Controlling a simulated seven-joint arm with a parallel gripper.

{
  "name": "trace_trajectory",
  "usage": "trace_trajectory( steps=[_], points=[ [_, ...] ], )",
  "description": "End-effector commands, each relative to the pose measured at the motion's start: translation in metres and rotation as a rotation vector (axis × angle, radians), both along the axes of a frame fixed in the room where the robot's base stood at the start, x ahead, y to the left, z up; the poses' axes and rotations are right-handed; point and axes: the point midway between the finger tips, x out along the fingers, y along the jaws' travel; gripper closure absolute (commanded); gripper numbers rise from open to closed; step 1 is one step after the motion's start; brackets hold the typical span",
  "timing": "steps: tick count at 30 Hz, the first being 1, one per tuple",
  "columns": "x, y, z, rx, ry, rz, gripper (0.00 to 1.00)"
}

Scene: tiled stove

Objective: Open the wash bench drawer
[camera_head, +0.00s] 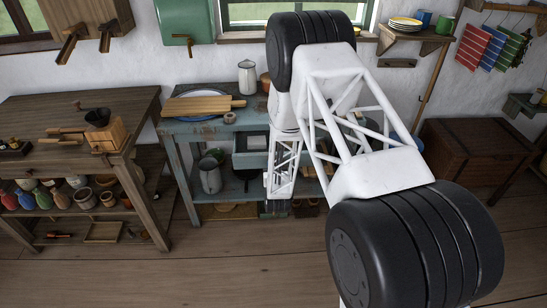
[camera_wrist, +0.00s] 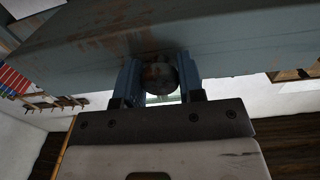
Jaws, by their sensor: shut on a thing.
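The wash bench (camera_head: 180,127) is a worn blue-green table against the wall in the head view. Its drawer (camera_head: 250,160) appears to stand partly out from under the top, with some of its inside showing; my arm covers its right part. In the wrist view the worn blue-grey drawer front (camera_wrist: 90,45) crosses the top of the picture. A dark round knob (camera_wrist: 159,76) sits on it. My gripper (camera_wrist: 160,82) is shut on the knob, with one blue finger on each side. In the head view my arm hides the knob.
A board (camera_head: 200,105) and a white jug (camera_head: 247,77) stand on the bench top. A grey can (camera_head: 210,175) is on the shelf below. A wooden table (camera_head: 75,105) is at left, and a wooden chest (camera_head: 465,150) at right. The floor (camera_head: 200,265) in front is clear.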

Motion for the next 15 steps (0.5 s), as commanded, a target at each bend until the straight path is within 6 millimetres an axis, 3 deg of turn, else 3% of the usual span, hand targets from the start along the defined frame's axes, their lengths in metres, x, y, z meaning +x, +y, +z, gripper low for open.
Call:
trace_trajectory(
  steps=[6, 15],
  points=[
    [-0.03, 0.0, 0.0, 0.001, 0.001, -0.001, 1.0],
    [-0.04, 0.0, 0.001, 0.001, -0.001, -0.001, 1.0]
  ],
)
